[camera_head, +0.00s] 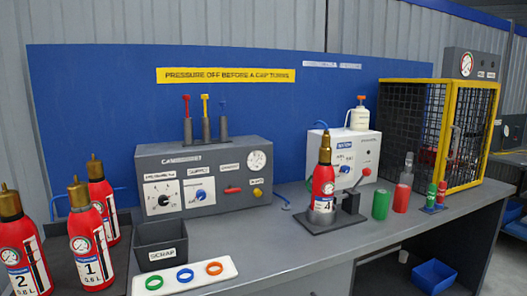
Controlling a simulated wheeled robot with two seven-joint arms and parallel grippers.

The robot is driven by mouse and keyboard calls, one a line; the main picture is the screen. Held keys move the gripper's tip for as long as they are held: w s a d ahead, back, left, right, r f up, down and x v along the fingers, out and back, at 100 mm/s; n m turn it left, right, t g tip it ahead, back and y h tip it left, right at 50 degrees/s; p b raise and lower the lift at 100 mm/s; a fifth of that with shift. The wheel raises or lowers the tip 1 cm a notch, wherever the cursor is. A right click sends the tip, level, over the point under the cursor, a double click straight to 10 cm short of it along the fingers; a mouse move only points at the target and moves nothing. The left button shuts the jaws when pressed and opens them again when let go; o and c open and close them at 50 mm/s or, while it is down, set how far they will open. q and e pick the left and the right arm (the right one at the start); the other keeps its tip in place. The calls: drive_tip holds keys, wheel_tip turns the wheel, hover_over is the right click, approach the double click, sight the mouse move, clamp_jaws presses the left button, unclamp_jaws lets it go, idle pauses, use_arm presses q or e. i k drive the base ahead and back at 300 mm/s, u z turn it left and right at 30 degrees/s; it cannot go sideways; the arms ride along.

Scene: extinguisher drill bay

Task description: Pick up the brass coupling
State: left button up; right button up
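No separate brass coupling lies loose on the bench that I can make out. A tall brass-coloured fitting (325,149) sits upright on top of the red extinguisher marked 4 (323,187); I cannot tell if it is the coupling. That extinguisher stands in a dark grey holder (348,217) at the middle of the bench. At the left, several red extinguishers, including number 1 (90,245) and number 2 (20,262), have brass-coloured tops. Neither of my grippers shows in this view.
A grey scrap bin (160,236) and a white tray (203,276) with green, blue and orange rings are at front left. A grey control box (213,165) stands behind. Green (381,204) and red cylinders (401,198) stand right, near a yellow-framed cage (447,84). The bench's front middle is clear.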

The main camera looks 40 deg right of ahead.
sight(325, 140)
drive_tip(key=z, duration=1.6)
